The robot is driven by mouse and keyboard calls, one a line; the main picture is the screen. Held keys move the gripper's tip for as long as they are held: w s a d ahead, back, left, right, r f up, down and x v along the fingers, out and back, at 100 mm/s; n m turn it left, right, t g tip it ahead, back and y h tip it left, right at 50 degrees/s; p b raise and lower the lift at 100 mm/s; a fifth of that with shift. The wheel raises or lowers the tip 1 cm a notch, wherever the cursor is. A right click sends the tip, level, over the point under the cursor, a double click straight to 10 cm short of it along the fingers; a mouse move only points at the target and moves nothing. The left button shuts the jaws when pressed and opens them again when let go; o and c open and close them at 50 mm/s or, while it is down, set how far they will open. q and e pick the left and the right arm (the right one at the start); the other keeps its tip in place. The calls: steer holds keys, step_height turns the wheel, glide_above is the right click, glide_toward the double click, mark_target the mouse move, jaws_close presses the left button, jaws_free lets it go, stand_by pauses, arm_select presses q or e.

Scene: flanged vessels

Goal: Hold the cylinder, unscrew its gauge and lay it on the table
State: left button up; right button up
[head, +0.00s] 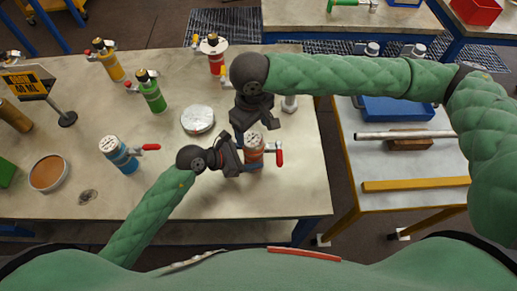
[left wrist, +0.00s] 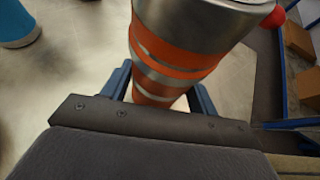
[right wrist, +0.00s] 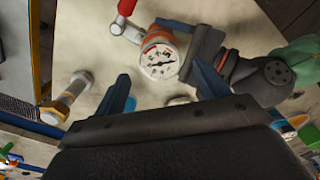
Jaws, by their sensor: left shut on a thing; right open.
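The orange and silver cylinder (head: 255,158) stands near the table's right front, with a red-handled valve (head: 278,152) on its side. My left gripper (head: 240,163) is shut around its body; in the left wrist view the fingers flank the orange-banded cylinder (left wrist: 178,45). The round white-faced gauge (right wrist: 160,60) sits on top of the cylinder in the right wrist view. My right gripper (head: 256,128) is open above and behind the cylinder. In the right wrist view its fingers (right wrist: 160,85) are spread apart, with the gauge beyond them and nothing between them.
Other cylinders stand on the table (head: 290,190): blue (head: 120,155), green (head: 152,92), yellow (head: 110,62) and red (head: 214,56). A round silver lid (head: 198,119) lies left of the grippers. A second table (head: 400,170) with bars stands right. Table front right is bare.

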mark_target(253, 138)
steer(key=shift+f, duration=2.15)
steer(key=m, duration=0.8)
steer(key=shift+m, duration=0.3)
steer(key=m, duration=0.4)
steer(key=shift+m, duration=0.3)
steer(key=m, duration=0.4)
